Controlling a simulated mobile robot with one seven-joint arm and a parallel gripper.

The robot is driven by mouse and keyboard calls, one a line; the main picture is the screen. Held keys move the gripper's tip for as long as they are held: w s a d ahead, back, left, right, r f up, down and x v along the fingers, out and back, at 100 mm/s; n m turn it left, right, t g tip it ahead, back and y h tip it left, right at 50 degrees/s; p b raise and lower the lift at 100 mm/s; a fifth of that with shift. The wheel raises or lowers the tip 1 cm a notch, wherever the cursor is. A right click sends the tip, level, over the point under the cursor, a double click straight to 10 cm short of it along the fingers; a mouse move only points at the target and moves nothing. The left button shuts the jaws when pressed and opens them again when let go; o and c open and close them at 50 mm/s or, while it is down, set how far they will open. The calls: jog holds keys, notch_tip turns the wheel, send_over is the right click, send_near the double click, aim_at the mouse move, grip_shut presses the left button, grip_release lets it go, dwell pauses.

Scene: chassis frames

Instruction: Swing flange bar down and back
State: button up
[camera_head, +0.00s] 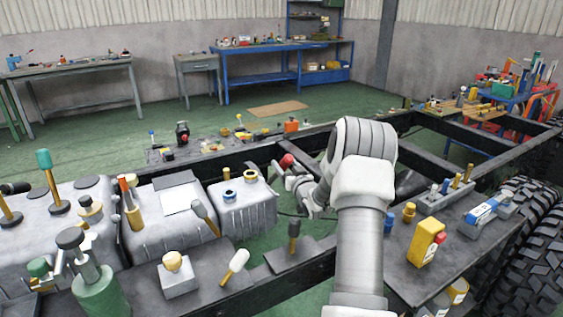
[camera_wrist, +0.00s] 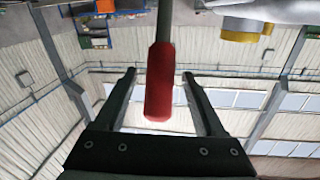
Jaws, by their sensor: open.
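A bar with a red grip (camera_wrist: 160,82) and a dark grey shaft (camera_wrist: 164,20) shows in the wrist view, between the two fingers of my gripper (camera_wrist: 160,78). The fingers are apart, with a gap on each side of the red grip. In the head view the red tip (camera_head: 287,160) shows just left of my gripper (camera_head: 300,183), beside the chassis frame. The flange at the bar's other end cannot be made out; my arm hides part of that area.
Grey tanks (camera_head: 246,205) with caps and levers line the frame at left. A dark plate with a yellow box (camera_head: 425,243) lies right of my arm. Black frame rails (camera_head: 455,128) run behind. Large tyres (camera_head: 530,240) stand at right. Green floor (camera_head: 255,98) is open beyond.

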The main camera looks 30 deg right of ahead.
jog(key=shift+x, duration=2.05)
grip_shut()
